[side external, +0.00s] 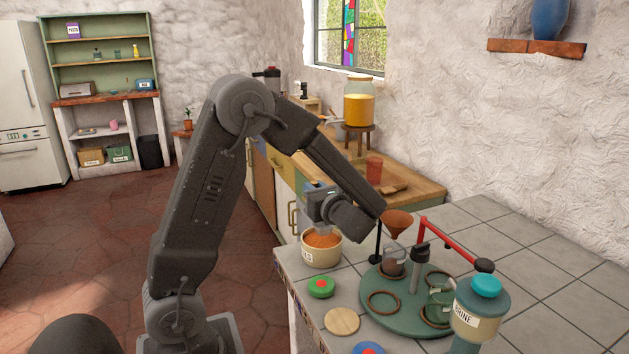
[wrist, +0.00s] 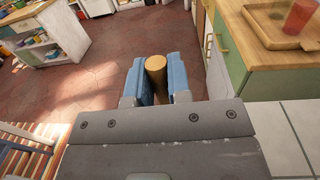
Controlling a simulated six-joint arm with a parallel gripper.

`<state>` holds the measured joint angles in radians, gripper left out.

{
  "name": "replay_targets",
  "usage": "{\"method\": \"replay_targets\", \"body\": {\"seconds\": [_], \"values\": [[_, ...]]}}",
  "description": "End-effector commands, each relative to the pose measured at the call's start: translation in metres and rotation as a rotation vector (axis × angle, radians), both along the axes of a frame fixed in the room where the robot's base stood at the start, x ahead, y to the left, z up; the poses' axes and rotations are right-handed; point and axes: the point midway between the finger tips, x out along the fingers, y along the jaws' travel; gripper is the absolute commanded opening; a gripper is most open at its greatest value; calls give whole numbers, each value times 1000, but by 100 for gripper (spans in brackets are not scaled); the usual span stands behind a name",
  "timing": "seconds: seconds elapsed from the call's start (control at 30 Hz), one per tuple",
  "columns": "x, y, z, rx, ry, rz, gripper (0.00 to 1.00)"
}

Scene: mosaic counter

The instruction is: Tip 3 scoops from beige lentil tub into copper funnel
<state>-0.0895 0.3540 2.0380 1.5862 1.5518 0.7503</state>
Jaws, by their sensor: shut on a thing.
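The beige tub (side external: 321,256) stands at the counter's left edge with orange lentils (side external: 322,239) in it. My gripper (side external: 318,203) is just above the tub in the side view. In the wrist view my gripper (wrist: 156,88) has its blue fingers closed on either side of a round wooden scoop handle (wrist: 156,64). The scoop's bowl cannot be made out clearly, so I cannot tell whether it holds lentils. The copper funnel (side external: 397,222) is to the right of the tub, beside my wrist, above a green round stand.
A teal brine bottle (side external: 480,312) is at the front right. A green-red lid (side external: 321,287) and a wooden disc (side external: 342,321) lie near the front edge. The rear right tiles are clear.

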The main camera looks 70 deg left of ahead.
Motion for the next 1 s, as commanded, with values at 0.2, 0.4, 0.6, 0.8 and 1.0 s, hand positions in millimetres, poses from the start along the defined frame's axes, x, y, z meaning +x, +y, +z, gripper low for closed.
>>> {"method": "replay_targets", "body": {"seconds": [0.2, 0.4, 0.6, 0.8, 1.0], "values": [[0, 0, -22, 0, 3, 0, 0], [0, 0, -40, 0, 2, 0, 0], [0, 0, -52, 0, 1, 0, 0], [0, 0, -56, 1, -1, 0, 0], [0, 0, -56, 1, -2, 0, 0]]}}
